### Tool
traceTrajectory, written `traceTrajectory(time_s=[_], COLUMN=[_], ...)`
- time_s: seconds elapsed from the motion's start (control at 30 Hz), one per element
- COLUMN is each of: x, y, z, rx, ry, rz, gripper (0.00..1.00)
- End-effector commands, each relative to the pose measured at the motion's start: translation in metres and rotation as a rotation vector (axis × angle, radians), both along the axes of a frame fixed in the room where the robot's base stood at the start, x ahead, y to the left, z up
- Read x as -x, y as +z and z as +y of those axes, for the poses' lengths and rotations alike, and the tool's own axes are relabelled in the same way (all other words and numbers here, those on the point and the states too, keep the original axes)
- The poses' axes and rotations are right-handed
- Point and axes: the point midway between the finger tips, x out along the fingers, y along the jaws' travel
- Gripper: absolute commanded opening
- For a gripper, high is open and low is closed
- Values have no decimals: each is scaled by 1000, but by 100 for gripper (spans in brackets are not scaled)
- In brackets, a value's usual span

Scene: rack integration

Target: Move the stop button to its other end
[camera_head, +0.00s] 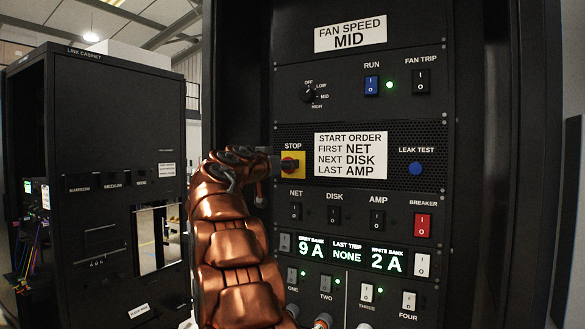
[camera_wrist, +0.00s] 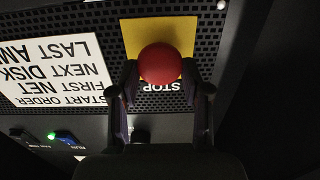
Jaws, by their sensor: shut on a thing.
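The stop button is a red knob (camera_wrist: 159,63) on a yellow square plate (camera_wrist: 181,32) with the word STOP beside it, upside down in the wrist view. In the head view its yellow plate (camera_head: 299,173) sits at the left of the rack panel, under a STOP label. My gripper (camera_wrist: 160,86) has one finger on each side of the red knob and is shut on it. In the head view my copper arm reaches up from below, and my gripper (camera_head: 268,164) meets the button from the left, partly hiding it.
A START ORDER sign (camera_head: 350,155) is right of the button. A FAN SPEED dial (camera_head: 308,94) is above; the NET (camera_head: 295,212), DISK (camera_head: 334,215) and AMP (camera_head: 377,219) switches are below. A red breaker switch (camera_head: 422,225) is lower right. A dark link cabinet (camera_head: 110,130) stands left.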

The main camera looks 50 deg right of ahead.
Motion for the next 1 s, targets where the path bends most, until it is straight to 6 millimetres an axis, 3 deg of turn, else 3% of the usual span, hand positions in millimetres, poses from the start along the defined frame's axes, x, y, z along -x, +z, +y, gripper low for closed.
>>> traceTrajectory(time_s=[0.23,0.27,0.47,0.8,1.0], x=[0,0,0,0,1], y=[2,2,1,1,1], z=[-1,-1,-1,0,13], rx=[3,3,2,2,0], ry=[1,1,1,1,2], rz=[0,0,0,0,2], gripper=[0,50,71,71,71])
